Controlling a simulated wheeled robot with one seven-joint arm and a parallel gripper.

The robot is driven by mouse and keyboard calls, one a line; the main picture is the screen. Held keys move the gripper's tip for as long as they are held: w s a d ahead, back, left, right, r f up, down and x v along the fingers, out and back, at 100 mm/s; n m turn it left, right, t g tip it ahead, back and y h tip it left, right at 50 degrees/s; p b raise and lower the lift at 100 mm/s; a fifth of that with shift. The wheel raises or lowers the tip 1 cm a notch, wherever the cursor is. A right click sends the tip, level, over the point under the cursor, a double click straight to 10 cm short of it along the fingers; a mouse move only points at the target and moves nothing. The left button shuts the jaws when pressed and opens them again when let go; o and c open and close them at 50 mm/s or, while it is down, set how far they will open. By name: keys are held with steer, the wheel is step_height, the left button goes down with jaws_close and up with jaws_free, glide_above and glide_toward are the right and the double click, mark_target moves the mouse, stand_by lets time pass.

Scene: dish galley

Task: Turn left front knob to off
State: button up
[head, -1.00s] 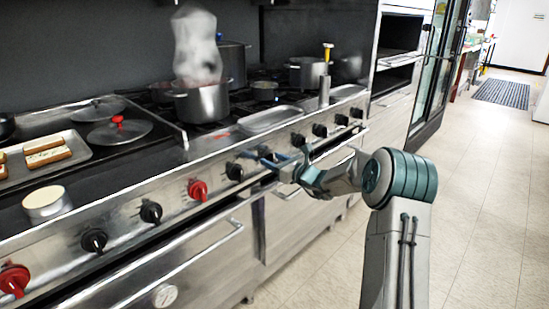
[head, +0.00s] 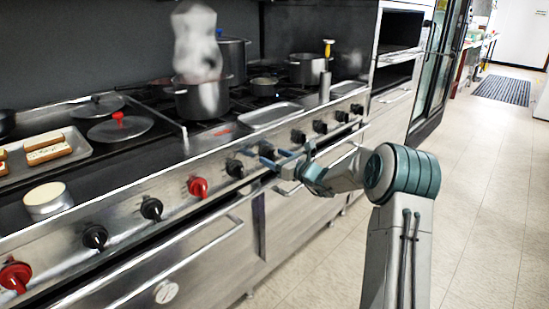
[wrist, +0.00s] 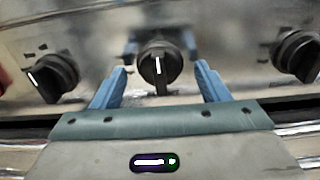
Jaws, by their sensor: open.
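A row of knobs runs along the stove's front panel. In the wrist view, a black knob (wrist: 160,65) with a near-vertical white mark sits between my two blue fingers. The same knob (head: 267,148) shows partly behind my gripper in the head view. My gripper (head: 271,158) is open at the panel, with one finger on each side of the knob in the wrist view (wrist: 163,78). I cannot tell whether the fingers touch it. A black knob (wrist: 52,78) with a tilted white mark is to the left, and another black knob (wrist: 297,55) is to the right.
Oven handles (head: 185,262) stick out below the panel. A red knob (head: 197,187) and further knobs lie to the left. Pots (head: 203,100) and a metal tray (head: 270,115) stand on the stove top. The floor (head: 480,190) at right is clear.

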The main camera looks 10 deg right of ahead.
steer(key=p+v, duration=0.1)
steer(key=v, duration=1.2)
steer(key=shift+s, duration=0.1)
steer(key=s+a+r+n+g+p, duration=0.5)
steer(key=s+a+n, duration=0.2)
steer(key=s+a, duration=0.15)
steer(key=s+a+r+n+g+p, duration=0.5)
steer(key=s+a+n+g, duration=0.15)
steer(key=s+n, duration=0.2)
steer(key=s+d+r+n+h+p, duration=0.3)
steer(key=s+r+n+h+p, duration=0.2)
steer(key=s, duration=0.5)
steer(key=s+d+r+n+h+p, duration=0.4)
steer(key=s+r+n+h+p, duration=0.1)
steer(key=s+n, duration=0.3)
steer(key=shift+s+r+h, duration=0.15)
steer(key=shift+s+h, duration=0.15)
steer(key=shift+s, duration=0.6)
